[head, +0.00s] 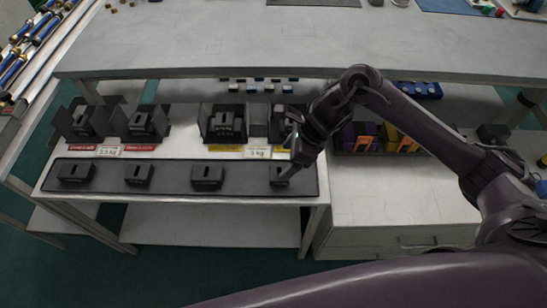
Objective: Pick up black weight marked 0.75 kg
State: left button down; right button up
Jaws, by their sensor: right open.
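Several black block-shaped weights are on the low white shelf; their markings are too small to read, so I cannot tell which is 0.75 kg. In the front row on a dark mat (172,185) are a far-left weight (75,173), a second (138,176), a third (207,178) and a rightmost weight (279,179). My right gripper (291,166) is open and points down at the rightmost weight, partly covering it. I cannot tell if it touches. My left gripper is out of view.
More black weights (143,124) stand in dark holders behind, with red labels (138,148) and yellow labels (224,148). White cards read 0.5 kg and 1 kg (257,152). The grey worktop (300,40) overhangs behind. Purple and yellow items (400,140) stand right of my gripper.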

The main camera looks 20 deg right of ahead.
aim_at(279, 172)
notch_tip(279, 172, down, 2)
jog(key=shift+d+f+n+p, duration=0.15)
jog(key=shift+n+p, duration=0.2)
jog(key=shift+n, duration=0.35)
jog(key=f, duration=0.1)
jog(key=a+f, duration=0.1)
jog(key=f, duration=0.1)
jog(key=shift+w+a+f+g+h+p, duration=0.1)
jog(key=shift+a+f+g+h+p, duration=0.1)
jog(key=shift+a+g+h+p, duration=0.15)
jog(key=shift+f, duration=0.4)
jog(key=shift+w, duration=0.1)
jog(key=c, duration=1.5)
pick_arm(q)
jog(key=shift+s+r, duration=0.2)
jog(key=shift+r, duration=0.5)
pick_arm(e)
jog(key=shift+w, duration=0.1)
jog(key=shift+c, duration=0.7)
